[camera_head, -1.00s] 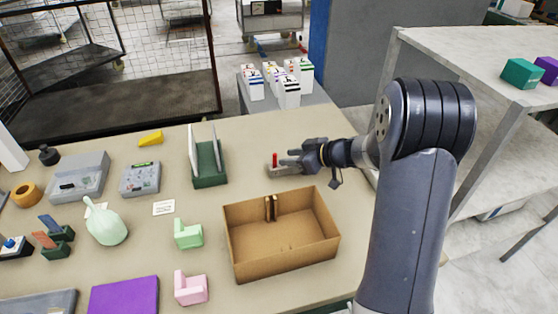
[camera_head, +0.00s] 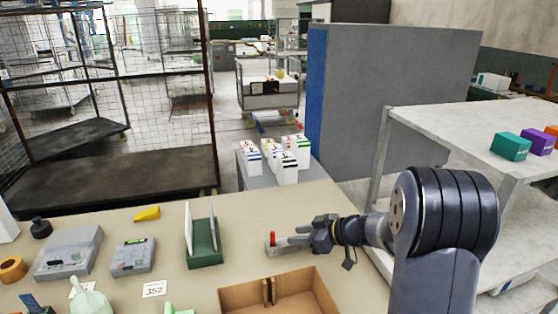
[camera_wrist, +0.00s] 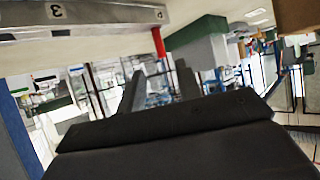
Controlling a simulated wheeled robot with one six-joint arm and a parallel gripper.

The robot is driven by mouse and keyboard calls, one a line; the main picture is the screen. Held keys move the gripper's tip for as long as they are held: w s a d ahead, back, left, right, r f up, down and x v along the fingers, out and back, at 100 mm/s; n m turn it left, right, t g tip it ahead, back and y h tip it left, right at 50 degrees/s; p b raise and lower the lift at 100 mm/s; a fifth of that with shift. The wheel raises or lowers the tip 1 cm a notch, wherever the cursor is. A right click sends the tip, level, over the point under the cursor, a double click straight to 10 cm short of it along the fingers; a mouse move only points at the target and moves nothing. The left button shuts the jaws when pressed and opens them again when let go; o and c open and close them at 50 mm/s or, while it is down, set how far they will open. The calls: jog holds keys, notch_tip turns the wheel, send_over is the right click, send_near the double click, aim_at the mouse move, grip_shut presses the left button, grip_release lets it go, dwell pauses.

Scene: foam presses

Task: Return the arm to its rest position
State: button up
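My gripper (camera_head: 293,240) is stretched out over the right part of the table, at the end of my dark arm. It points left, beside a grey block with a red upright peg (camera_head: 272,238). In the wrist view the two fingers of my gripper (camera_wrist: 159,82) stand apart with nothing between them, so it is open and empty. That view is turned over. The red peg (camera_wrist: 158,42) shows above the fingers, at a grey bar with numbers. I cannot tell whether the gripper touches the block.
An open cardboard box (camera_head: 232,296) is below my gripper, cut off by the picture edge. A green rack (camera_head: 205,252) stands left of the peg. A shelf table (camera_head: 450,125) is at the right, a mesh cage (camera_head: 110,110) at the back left.

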aim_at(273, 237)
jog(key=p+x, duration=0.2)
jog(key=x, duration=0.8)
jog(key=shift+w+a+f, duration=0.1)
jog(key=shift+a, duration=0.05)
jog(key=shift+w+f+b, duration=0.1)
jog(key=shift+f+b, duration=0.1)
jog(key=shift+b, duration=0.1)
jog(key=shift+r+p, duration=0.35)
jog(key=shift+p, duration=0.1)
jog(key=shift+f, duration=0.15)
